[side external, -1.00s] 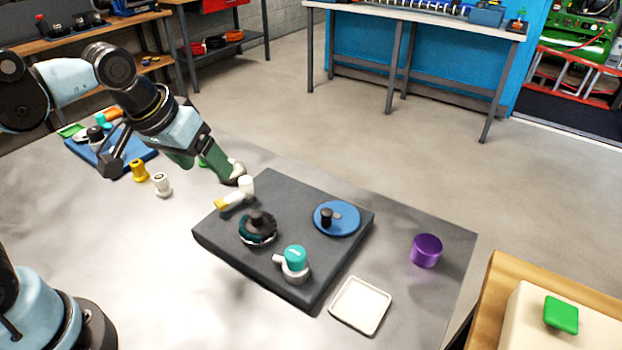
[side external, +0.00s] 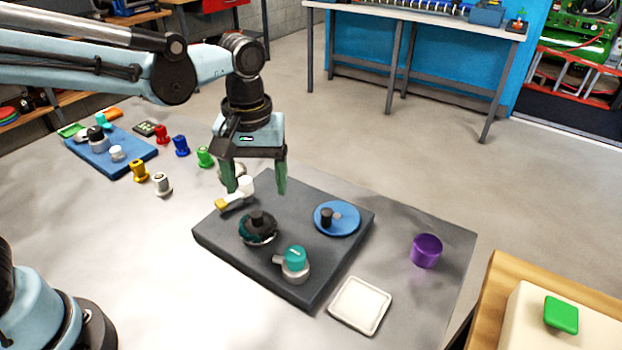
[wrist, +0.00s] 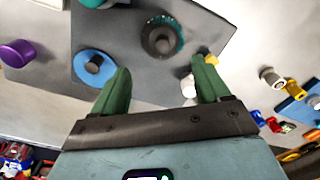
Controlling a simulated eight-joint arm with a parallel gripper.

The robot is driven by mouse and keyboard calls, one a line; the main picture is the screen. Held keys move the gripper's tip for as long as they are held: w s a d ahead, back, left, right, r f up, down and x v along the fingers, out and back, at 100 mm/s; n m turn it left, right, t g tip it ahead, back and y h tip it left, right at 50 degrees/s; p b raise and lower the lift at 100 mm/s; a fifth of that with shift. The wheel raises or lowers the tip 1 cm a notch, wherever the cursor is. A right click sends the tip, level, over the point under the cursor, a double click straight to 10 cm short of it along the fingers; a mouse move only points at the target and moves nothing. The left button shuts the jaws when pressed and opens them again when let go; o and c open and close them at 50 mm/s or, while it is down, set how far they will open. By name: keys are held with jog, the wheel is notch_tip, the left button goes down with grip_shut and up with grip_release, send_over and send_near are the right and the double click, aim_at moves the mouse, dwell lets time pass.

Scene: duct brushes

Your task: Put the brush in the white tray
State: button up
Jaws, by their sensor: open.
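A round black piece with a teal bristly rim, which looks like the brush (side external: 257,229), sits on the dark grey slab (side external: 215,240). It also shows in the wrist view (wrist: 162,38). The white tray (side external: 360,306) is empty on the table at the slab's front right. My gripper (side external: 255,186) points down, open and empty, above the slab's back left part, behind the brush in the side view. In the wrist view, its green fingers (wrist: 161,68) are spread apart. A white piece with a yellow end (side external: 235,194) is near the left finger, partly hidden by it.
The slab also holds a teal-topped grey piece (side external: 294,262) and a blue disc with a black knob (side external: 337,218). A purple cylinder (side external: 426,250) stands to the right. Several coloured pegs and a blue board (side external: 95,152) are at the left.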

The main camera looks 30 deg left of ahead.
aim_at(256, 214)
notch_tip(256, 214, down, 2)
jog(key=shift+f, duration=0.15)
jog(key=shift+s+f, duration=0.2)
jog(key=shift+f, duration=0.7)
jog(key=shift+s+f, duration=0.15)
jog(key=shift+f, duration=0.7)
jog(key=shift+s+f, duration=0.2)
jog(key=shift+f, duration=0.7)
jog(key=c, duration=1.3)
jog(key=shift+o, duration=0.2)
jog(key=shift+r, duration=0.1)
